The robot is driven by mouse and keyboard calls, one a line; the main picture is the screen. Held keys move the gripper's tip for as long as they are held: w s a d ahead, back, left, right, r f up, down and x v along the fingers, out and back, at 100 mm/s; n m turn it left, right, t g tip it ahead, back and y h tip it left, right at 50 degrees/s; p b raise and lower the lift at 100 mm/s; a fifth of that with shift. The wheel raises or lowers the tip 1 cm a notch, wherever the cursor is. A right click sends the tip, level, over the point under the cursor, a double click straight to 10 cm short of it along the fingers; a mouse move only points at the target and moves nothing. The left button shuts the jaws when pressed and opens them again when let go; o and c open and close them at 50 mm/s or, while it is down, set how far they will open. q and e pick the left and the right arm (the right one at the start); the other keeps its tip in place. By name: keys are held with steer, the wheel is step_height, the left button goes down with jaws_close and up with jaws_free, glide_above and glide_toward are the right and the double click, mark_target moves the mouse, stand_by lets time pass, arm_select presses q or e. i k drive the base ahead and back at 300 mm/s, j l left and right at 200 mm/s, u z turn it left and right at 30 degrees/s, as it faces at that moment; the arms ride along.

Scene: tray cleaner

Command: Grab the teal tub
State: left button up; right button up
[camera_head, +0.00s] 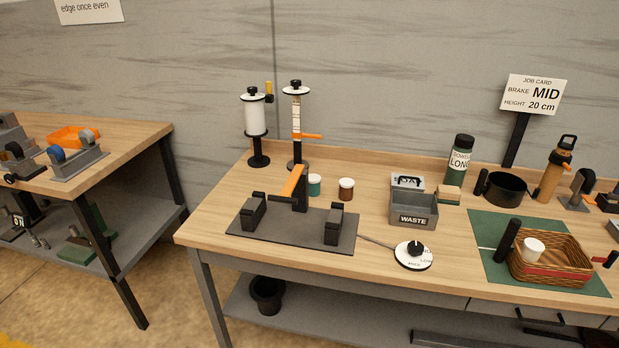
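The teal tub (314,187) is a small round jar with a white lid. It stands upright on the wooden workbench (215,222), behind the dark fixture plate (285,231). An orange-topped dark upright (299,190) of the fixture stands just to its left, close in front in the picture. A brown tub (346,191) with a white lid stands a little to its right, apart from it. Neither of my grippers shows in the head view.
Two tall stands (257,130) (296,110) are behind the teal tub. A grey waste box (413,213) and a round dial (413,256) are to the right. A wicker basket (555,271) sits on a green mat (487,230). Bare wood lies left of the fixture.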

mark_target(315, 180)
steer(key=i+j+z, duration=0.1)
steer(key=i+j, duration=0.35)
steer(key=j, duration=0.25)
steer(key=i+j+z, duration=0.25)
steer(key=i+j, duration=0.2)
steer(key=j, duration=0.3)
